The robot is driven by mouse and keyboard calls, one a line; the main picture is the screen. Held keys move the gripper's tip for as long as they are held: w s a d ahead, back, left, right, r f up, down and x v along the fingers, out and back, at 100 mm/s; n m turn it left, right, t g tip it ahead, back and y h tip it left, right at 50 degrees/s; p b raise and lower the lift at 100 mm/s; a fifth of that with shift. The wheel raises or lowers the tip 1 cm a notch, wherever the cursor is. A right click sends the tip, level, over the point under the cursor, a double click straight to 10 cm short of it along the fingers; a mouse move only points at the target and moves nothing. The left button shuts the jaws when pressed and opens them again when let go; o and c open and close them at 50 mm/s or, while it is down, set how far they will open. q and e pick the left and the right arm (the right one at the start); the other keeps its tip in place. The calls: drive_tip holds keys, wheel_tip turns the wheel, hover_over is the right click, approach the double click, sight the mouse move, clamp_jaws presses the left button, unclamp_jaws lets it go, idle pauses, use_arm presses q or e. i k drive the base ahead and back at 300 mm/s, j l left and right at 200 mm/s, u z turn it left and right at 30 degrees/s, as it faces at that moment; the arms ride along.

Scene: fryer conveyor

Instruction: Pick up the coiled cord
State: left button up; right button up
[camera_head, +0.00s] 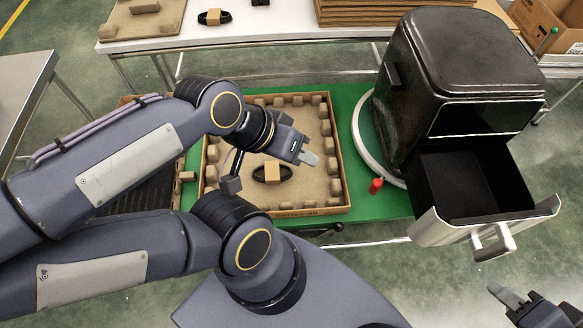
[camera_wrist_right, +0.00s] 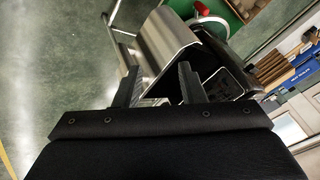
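The coiled cord (camera_head: 272,174), a black loop with a brown paper band, lies on the floor of a shallow cardboard tray (camera_head: 345,195). My left gripper (camera_head: 308,157) is above the tray, up and to the right of the cord in the head view, apart from it. Its fingers are seen nearly edge-on, so their gap is unclear. My right gripper (camera_head: 507,296) is at the lower right, well away from the cord. The right wrist view shows this gripper (camera_wrist_right: 157,82) with its two fingers apart and nothing between them.
The tray sits on a green work surface (camera_head: 395,206). A black fryer (camera_head: 455,55) stands to its right, its drawer (camera_head: 520,218) pulled out near my right gripper. A red object (camera_head: 376,186) stands between. Another banded cord (camera_head: 214,17) lies on the white back table (camera_head: 245,32).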

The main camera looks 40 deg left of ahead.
sight(271, 169)
drive_tip(key=u, duration=1.65)
drive_tip(key=i+j+z, duration=0.1)
drive_tip(key=j, duration=0.2)
drive_tip(key=i+j, duration=0.1)
drive_tip(key=j, duration=0.15)
drive_tip(key=i+j+z, duration=0.15)
drive_tip(key=j, duration=0.15)
